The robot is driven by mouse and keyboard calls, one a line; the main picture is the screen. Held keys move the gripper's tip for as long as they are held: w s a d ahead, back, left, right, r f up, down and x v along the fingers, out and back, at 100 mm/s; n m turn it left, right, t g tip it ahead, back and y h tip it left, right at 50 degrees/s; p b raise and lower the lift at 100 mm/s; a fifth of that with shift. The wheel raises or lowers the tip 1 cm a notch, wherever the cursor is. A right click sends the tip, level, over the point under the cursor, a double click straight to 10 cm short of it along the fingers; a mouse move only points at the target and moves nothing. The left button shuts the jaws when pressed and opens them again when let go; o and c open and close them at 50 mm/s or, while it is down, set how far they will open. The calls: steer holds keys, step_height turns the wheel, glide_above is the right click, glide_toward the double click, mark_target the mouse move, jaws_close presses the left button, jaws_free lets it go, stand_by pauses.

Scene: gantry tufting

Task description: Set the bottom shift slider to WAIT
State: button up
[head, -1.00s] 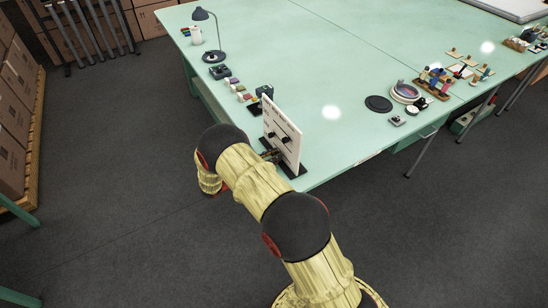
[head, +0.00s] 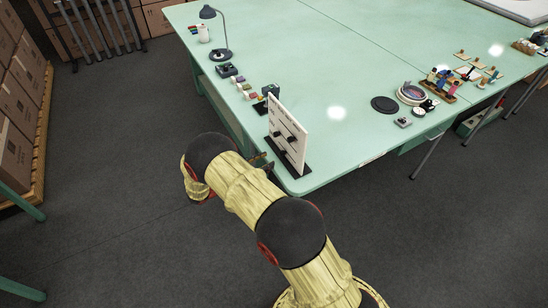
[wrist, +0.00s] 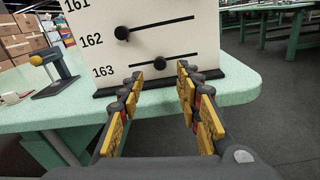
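The white slider board (head: 288,128) stands upright at the near table corner. In the wrist view the board (wrist: 205,25) carries the numbers 161, 162 and 163 beside dark horizontal slots. The bottom slider, a round black knob (wrist: 160,63), sits near the middle of its slot in row 163. The row 162 knob (wrist: 122,33) is at its slot's left end. No WAIT mark is readable. My gripper (wrist: 160,74) is open and empty, its fingers either side of the bottom knob in the picture, apparently short of the board. In the head view my gripper (head: 262,160) is partly hidden by my arm.
The green table (head: 340,140) has a lamp (head: 218,38) and small items along its left edge behind the board. A dark disc (head: 384,104) and a round bowl (head: 411,93) lie to the right. The floor (head: 110,200) left of the table is clear.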

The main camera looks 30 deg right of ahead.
steer(key=shift+s+a, duration=0.2)
steer(key=shift+a, duration=2.5)
steer(key=s+f+m+g+y, duration=0.1)
steer(key=s+f+g+y, duration=0.15)
steer(key=s+f, duration=0.35)
steer(key=s+a+r+m+g+y, duration=0.1)
steer(key=s+r+m+g+y, duration=0.2)
steer(key=s, duration=0.4)
steer(key=s+a+r+m+t+y, duration=0.1)
steer(key=s+r+m+t+y, duration=0.2)
steer(key=s+r, duration=0.3)
steer(key=s+a+r+m+t+y, duration=0.1)
steer(key=s+r+m+t+y, duration=0.2)
steer(key=r, duration=1.3)
steer(key=s+a+r+m+t+y, duration=0.1)
steer(key=s+r+m+t+y, duration=0.3)
steer(key=s+r, duration=0.5)
step_height(320, 180, up, 2)
steer(key=m+y, duration=0.2)
steer(key=m, duration=0.1)
steer(key=shift+s+a+r, duration=0.25)
steer(key=shift+s+a, duration=0.1)
steer(key=shift+s, duration=0.05)
